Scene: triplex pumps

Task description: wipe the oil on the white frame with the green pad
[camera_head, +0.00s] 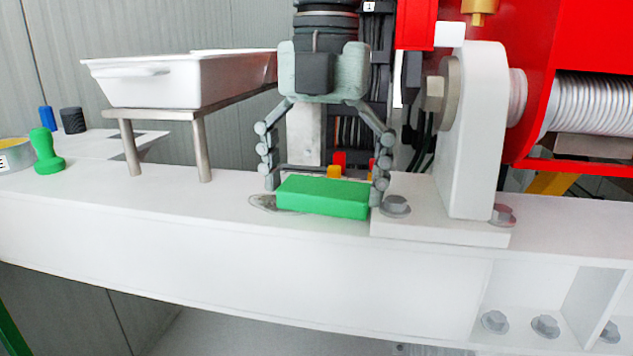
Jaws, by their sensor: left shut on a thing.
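The green pad (322,197) is a flat rectangular block lying low at the top face of the white frame (230,240). My left gripper (325,186) points down from above and is shut on the pad, one finger at each end of it. A greyish oil patch (262,202) shows on the frame just left of the pad. The pad hides the rest of that spot, so I cannot tell how far the oil reaches under it. My right gripper is not in view.
A white tray (170,82) stands on a metal stand (203,150) to the left. A green stamp-like handle (46,152) is further left. A white bracket (475,140) with bolts (396,206) rises close to the pad's right. Red machinery (590,70) is at right.

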